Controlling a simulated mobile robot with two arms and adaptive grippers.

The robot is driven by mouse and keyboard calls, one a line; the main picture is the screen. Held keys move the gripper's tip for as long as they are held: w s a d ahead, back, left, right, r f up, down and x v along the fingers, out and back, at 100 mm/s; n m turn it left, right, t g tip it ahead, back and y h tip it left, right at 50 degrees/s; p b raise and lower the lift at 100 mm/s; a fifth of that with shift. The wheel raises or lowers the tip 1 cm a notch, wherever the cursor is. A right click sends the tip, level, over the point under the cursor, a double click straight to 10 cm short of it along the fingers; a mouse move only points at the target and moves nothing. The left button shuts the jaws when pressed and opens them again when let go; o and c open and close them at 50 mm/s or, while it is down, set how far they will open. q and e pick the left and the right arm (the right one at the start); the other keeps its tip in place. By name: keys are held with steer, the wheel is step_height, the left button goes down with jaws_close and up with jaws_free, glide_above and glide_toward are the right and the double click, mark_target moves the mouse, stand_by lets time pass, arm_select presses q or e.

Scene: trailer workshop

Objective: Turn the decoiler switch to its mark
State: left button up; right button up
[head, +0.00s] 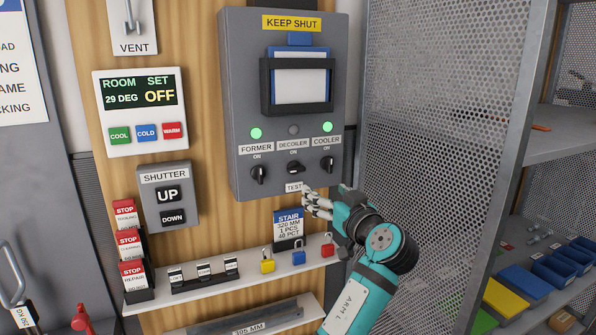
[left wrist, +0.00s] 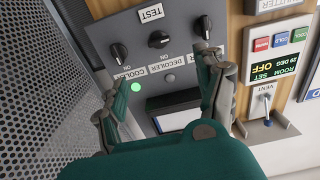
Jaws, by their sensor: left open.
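The decoiler switch (head: 294,168) is the middle of three black knobs on a grey control box (head: 235,100). Its pointer looks turned sideways, while the former knob (head: 258,174) and cooler knob (head: 328,164) look closer to upright. The lamp above it (head: 293,130) is grey; the other two glow green. A TEST label sits below it. My left gripper (head: 309,200) is open, just below and right of the decoiler switch, apart from it. In the left wrist view the box appears upside down, with the decoiler switch (left wrist: 158,39) beyond the open fingers (left wrist: 164,68). My right gripper is not in view.
A shelf (head: 200,287) below the box holds red STOP tags, padlocks (head: 267,261) and a blue STAIR card (head: 289,228). A perforated metal cabinet (head: 430,110) stands close on the right. A shutter panel (head: 168,195) and room display (head: 140,110) are on the left.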

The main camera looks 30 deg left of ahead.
mark_target(298, 171)
arm_select(q)
steer(key=p+x, duration=0.5)
steer(key=x, duration=1)
steer(key=shift+w+p, duration=0.1)
steer(key=shift+p, duration=0.2)
steer(key=shift+w+a+f, duration=0.1)
steer(key=shift+w+a, duration=0.4)
steer(key=shift+c, duration=0.2)
steer(key=c, duration=1.1)
